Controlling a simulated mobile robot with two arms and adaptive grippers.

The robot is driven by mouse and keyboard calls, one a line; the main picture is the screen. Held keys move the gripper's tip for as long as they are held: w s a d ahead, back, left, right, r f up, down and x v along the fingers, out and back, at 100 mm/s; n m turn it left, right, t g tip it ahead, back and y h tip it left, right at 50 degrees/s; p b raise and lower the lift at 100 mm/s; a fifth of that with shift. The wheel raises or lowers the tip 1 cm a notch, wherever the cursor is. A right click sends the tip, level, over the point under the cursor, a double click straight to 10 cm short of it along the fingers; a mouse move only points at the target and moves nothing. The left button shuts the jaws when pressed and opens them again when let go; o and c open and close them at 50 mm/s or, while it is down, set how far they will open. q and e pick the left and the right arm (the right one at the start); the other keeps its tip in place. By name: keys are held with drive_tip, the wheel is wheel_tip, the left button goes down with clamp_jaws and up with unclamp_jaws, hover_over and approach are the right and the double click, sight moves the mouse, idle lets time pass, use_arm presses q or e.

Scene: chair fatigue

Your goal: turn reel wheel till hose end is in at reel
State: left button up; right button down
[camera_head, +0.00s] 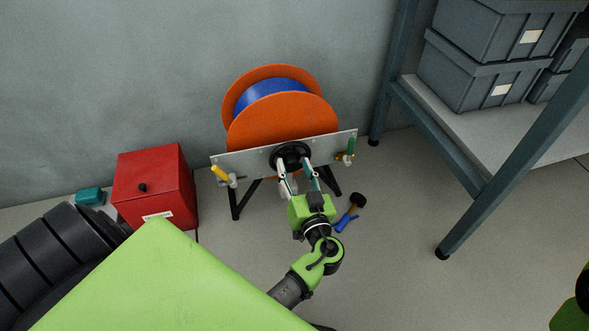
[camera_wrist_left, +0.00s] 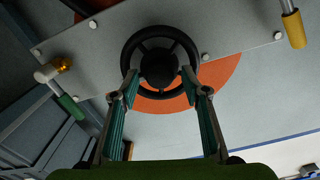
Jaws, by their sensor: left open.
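The reel has orange discs (camera_head: 283,122) with blue hose (camera_head: 272,92) wound between them. It stands behind a grey metal panel on dark legs. The black spoked reel wheel (camera_head: 290,155) is on the panel's front; it also shows in the left wrist view (camera_wrist_left: 161,32). My left gripper (camera_head: 299,180) is open in front of the wheel. In the left wrist view its fingertips (camera_wrist_left: 162,84) reach the wheel's lower rim, one on each side of the hub; I cannot tell whether they touch. I cannot make out the hose end. My right gripper is not in view.
The panel carries a yellow-handled valve (camera_head: 221,174) at left and a green-handled valve (camera_head: 350,148) at right. A red box (camera_head: 155,185) stands left. A blue-handled mallet (camera_head: 348,215) lies on the floor. A shelf (camera_head: 470,130) with grey crates (camera_head: 480,72) stands right.

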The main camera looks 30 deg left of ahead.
use_arm(q)
drive_tip(key=shift+w+a, duration=0.15)
drive_tip(key=shift+a, duration=0.05)
drive_tip(key=c, duration=1.1)
drive_tip(key=shift+m, duration=0.3)
